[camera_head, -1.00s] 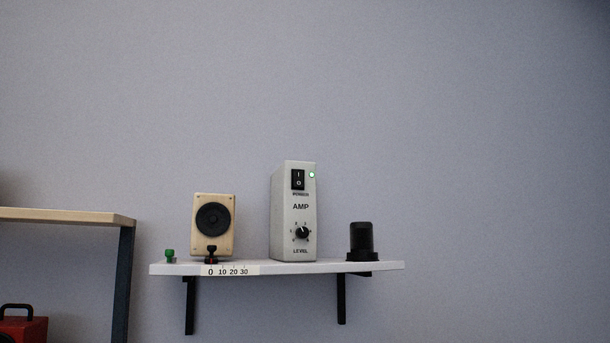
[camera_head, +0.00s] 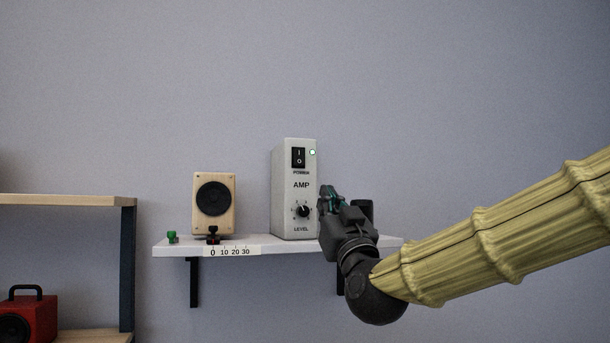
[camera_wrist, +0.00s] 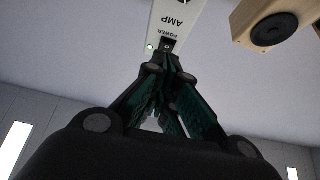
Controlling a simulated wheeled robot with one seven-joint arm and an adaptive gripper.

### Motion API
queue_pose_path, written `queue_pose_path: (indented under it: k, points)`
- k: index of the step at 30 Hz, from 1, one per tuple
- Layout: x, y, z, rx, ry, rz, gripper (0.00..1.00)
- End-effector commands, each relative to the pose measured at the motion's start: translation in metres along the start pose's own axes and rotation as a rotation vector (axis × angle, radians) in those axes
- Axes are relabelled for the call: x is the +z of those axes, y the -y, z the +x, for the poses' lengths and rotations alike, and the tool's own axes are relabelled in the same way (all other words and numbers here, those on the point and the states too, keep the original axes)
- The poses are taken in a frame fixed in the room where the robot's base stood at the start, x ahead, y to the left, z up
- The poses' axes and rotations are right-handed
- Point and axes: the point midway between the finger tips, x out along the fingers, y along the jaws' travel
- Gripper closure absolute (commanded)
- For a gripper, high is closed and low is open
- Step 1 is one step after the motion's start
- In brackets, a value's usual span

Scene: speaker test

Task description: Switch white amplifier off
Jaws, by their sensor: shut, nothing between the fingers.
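The white amplifier (camera_head: 293,215) stands upright on the wall shelf, with a black power rocker switch (camera_head: 298,158) marked I and O near its top. A green light (camera_head: 312,153) beside the switch is lit. A black level knob (camera_head: 302,210) sits lower on the front. My gripper (camera_head: 328,192) is shut and empty, in front of the shelf, at the lower right of the amplifier in the head view. In the wrist view the amplifier (camera_wrist: 180,24) appears upside down, and the fingertips (camera_wrist: 165,55) partly cover the switch; I cannot tell whether they touch it.
The shelf (camera_head: 265,245) also holds a wooden speaker (camera_head: 226,222), a green peg (camera_head: 172,237), a small dark red-based piece (camera_head: 213,235) and a black cylinder (camera_head: 367,208) partly behind my gripper. A red box (camera_head: 36,310) sits on a rack (camera_head: 70,201) at left. The wall above is clear.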

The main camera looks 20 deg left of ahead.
Motion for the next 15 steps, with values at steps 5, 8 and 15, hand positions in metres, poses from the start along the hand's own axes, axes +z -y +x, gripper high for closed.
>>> queue_pose_path:
  k: [5, 8, 15]
  points:
    - [-0.044, 0.014, 0.01, -0.011, -0.067, -0.01, 1.0]
    - [-0.048, 0.015, 0.011, -0.012, -0.073, -0.011, 1.0]
    - [-0.047, 0.015, 0.011, -0.012, -0.071, -0.011, 1.0]
